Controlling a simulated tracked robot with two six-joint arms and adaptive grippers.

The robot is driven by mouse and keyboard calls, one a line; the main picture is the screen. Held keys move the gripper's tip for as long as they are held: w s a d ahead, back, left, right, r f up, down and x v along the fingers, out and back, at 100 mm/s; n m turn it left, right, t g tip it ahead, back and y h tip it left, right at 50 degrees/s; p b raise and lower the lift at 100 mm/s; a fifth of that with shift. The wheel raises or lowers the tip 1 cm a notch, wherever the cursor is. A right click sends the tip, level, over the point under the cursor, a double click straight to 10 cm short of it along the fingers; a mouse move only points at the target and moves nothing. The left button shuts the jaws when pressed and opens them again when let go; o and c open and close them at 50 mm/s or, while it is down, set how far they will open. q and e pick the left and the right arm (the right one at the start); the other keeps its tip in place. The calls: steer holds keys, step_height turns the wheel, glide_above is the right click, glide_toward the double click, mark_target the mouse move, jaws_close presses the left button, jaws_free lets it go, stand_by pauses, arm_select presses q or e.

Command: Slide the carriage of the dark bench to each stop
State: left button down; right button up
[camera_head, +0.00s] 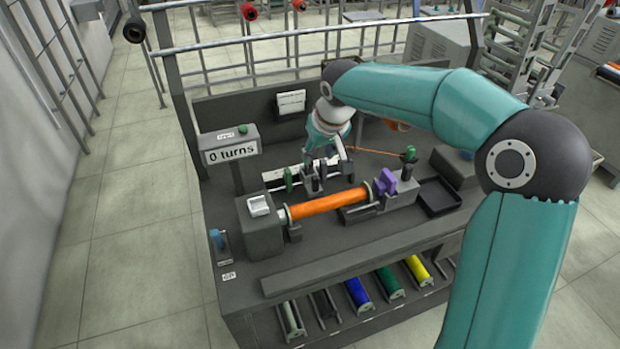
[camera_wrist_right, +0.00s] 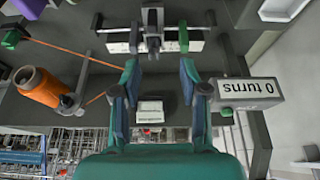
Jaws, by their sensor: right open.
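The dark bench (camera_head: 330,238) stands below me. Its carriage (camera_head: 318,180), a dark block with upright posts, sits on a pale rail (camera_head: 275,174); it also shows in the right wrist view (camera_wrist_right: 152,30). A green stop (camera_head: 289,180) stands left of the carriage in the head view. My left gripper is out of view.
An orange-wound bobbin (camera_head: 328,202) lies in front of the rail. A purple block (camera_head: 387,182) and a dark tray (camera_head: 440,197) are to the right. The display (camera_head: 230,150) reads "0 turns". An orange thread (camera_head: 378,152) runs behind, near my gripper.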

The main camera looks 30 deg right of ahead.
mark_target(315, 178)
steer(key=x, duration=1)
steer(key=d+p+x, duration=0.1)
steer(key=x, duration=0.4)
steer(key=shift+s+f, duration=0.15)
steer(key=shift+s, duration=0.15)
jaws_close()
